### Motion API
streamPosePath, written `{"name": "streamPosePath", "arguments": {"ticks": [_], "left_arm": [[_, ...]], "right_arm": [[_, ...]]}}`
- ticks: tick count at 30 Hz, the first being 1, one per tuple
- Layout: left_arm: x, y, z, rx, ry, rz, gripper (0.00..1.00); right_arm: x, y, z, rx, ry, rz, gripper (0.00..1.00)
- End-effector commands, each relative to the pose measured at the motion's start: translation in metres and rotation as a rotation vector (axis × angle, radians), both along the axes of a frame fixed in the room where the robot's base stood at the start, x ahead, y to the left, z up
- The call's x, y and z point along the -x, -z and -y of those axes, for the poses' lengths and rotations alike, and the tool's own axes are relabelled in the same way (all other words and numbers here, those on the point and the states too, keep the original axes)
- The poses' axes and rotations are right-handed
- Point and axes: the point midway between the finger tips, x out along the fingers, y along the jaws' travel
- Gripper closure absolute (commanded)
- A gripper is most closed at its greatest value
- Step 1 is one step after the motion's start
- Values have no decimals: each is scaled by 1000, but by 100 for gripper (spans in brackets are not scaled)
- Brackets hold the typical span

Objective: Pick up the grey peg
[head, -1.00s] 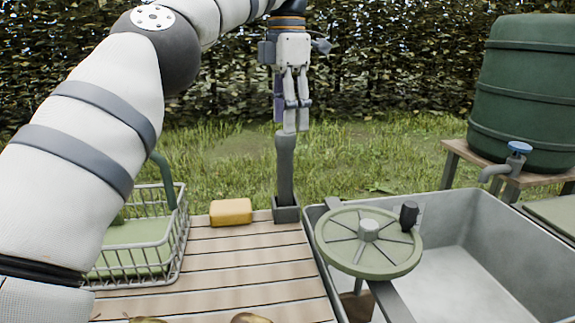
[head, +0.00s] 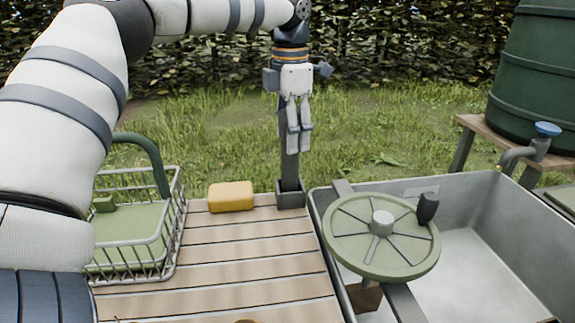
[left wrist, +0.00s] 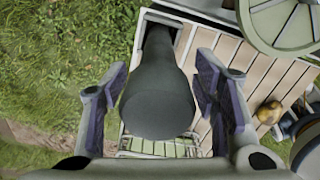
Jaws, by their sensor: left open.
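The grey peg (head: 289,168) is a dark, upright post standing in a square grey holder (head: 290,198) at the far edge of the slatted table. My left gripper (head: 299,148) points down at the peg's upper part, with its fingers overlapping the peg in the head view. In the left wrist view, the round end of the peg (left wrist: 158,105) lies between the two spread fingers of the left gripper (left wrist: 165,100), with gaps on both sides. The left gripper is open. My right gripper is not in view.
A yellow block (head: 231,196) sits left of the holder on the slatted table (head: 250,270). A wire basket (head: 170,240) stands further left. A green barrel (head: 545,80) stands behind.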

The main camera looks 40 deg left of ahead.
Motion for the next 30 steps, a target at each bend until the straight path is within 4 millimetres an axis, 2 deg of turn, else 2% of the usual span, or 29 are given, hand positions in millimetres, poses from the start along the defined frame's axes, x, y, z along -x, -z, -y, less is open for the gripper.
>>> {"name": "streamPosePath", "arguments": {"ticks": [4,10,17,27,30], "left_arm": [[-1,15,0,-1,1,0,45],[-1,16,0,-1,0,0,48],[-1,16,0,-1,0,0,100],[-2,14,0,-1,0,2,100],[-3,2,0,-1,-2,5,100]], "right_arm": [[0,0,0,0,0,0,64],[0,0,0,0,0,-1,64],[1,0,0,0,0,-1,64],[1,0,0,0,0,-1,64],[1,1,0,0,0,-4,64]]}}
